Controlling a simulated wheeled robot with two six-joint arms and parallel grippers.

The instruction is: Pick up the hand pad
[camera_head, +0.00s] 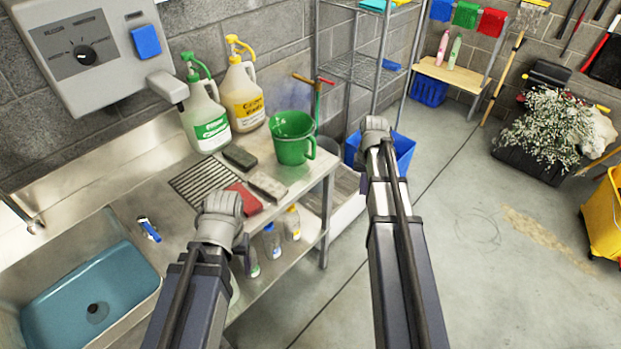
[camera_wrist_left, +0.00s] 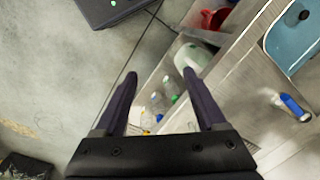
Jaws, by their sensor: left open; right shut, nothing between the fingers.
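Three flat pads lie on the steel counter in the head view: a dark one (camera_head: 239,157), a grey-beige one (camera_head: 268,186) and a red one (camera_head: 246,199). I cannot tell by looks which is the hand pad. My left gripper (camera_wrist_left: 159,76) is open and empty in the left wrist view, above the counter's front edge and lower shelf; its wrist hides most of it in the head view. My right gripper (camera_head: 363,184) is mostly hidden behind its own arm, right of the counter, apart from the pads. No pad shows clearly between the left fingers.
A sink with a blue basin (camera_head: 92,298) and a blue-handled brush (camera_head: 148,229) lie left. Bottles (camera_head: 272,240) stand on the lower shelf.

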